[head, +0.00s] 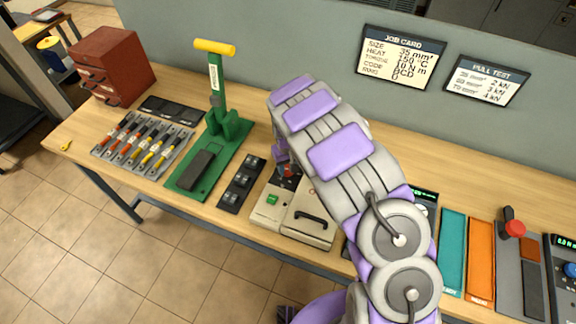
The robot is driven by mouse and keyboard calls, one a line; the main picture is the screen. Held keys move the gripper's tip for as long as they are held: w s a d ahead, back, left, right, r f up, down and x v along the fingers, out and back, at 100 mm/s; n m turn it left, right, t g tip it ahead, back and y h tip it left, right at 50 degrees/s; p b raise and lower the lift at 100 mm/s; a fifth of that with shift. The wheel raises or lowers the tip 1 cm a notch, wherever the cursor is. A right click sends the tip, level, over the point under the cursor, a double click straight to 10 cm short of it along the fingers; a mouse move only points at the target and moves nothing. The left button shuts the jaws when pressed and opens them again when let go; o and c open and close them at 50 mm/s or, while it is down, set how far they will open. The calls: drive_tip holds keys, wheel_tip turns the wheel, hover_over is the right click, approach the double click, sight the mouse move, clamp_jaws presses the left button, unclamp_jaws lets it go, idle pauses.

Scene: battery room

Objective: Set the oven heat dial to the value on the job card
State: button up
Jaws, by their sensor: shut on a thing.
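The oven (312,226) is a low beige box on the bench with a dark handle on its lid and a green button (272,199) on its left part. My arm reaches over it and hides part of its back. My gripper (286,168) is small in view at the oven's back left and is shut on what appears to be the heat dial; a bit of red and blue shows there. The dial's pointer and scale cannot be read. The job card (402,56) on the back panel shows heat 150 °C, as far as the small print can be read.
A green press (222,135) with a yellow handle stands left of the oven, with a dark switch strip (242,184) between. A tool tray and a red drawer cabinet (113,66) are farther left. Teal (452,250) and orange (480,260) mats lie right. A pull test card (486,82) hangs behind.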

sight(287, 169)
drive_tip(key=shift+m+p, duration=0.35)
drive_tip(key=shift+m, duration=2.55)
drive_tip(key=o, duration=1.1)
drive_tip(key=shift+a, duration=0.15)
drive_tip(key=shift+c, duration=0.2)
wheel_tip(287, 169, up, 17)
drive_tip(key=p, duration=0.1)
drive_tip(key=shift+r, duration=0.15)
